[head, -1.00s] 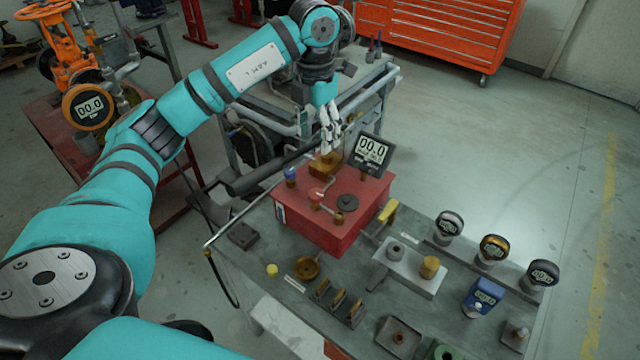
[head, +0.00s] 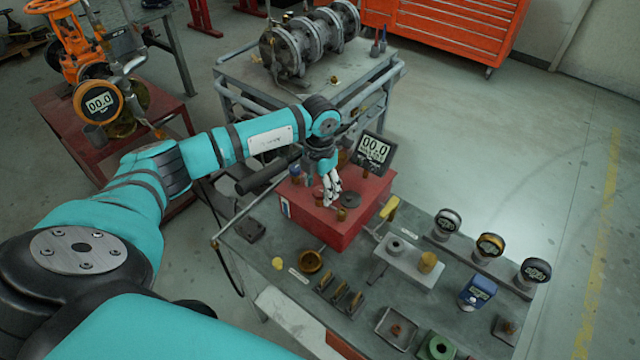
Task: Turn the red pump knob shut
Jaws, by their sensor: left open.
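The red pump box (head: 316,228) stands on the grey workbench, with small fittings and a dark round cap (head: 350,199) on its top. My left gripper (head: 331,199) points down over the middle of the box top, with its pale fingers low among the fittings. It is open. The small red knob on the box top is largely hidden by the fingers, so I cannot tell whether they touch it. A brass fitting (head: 342,214) stands just in front of the fingers. My right gripper is not in view.
Several gauges, a blue meter (head: 477,292) and a brass cup (head: 311,262) are on the bench. A flanged grey pipe (head: 310,43) lies on a cart behind.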

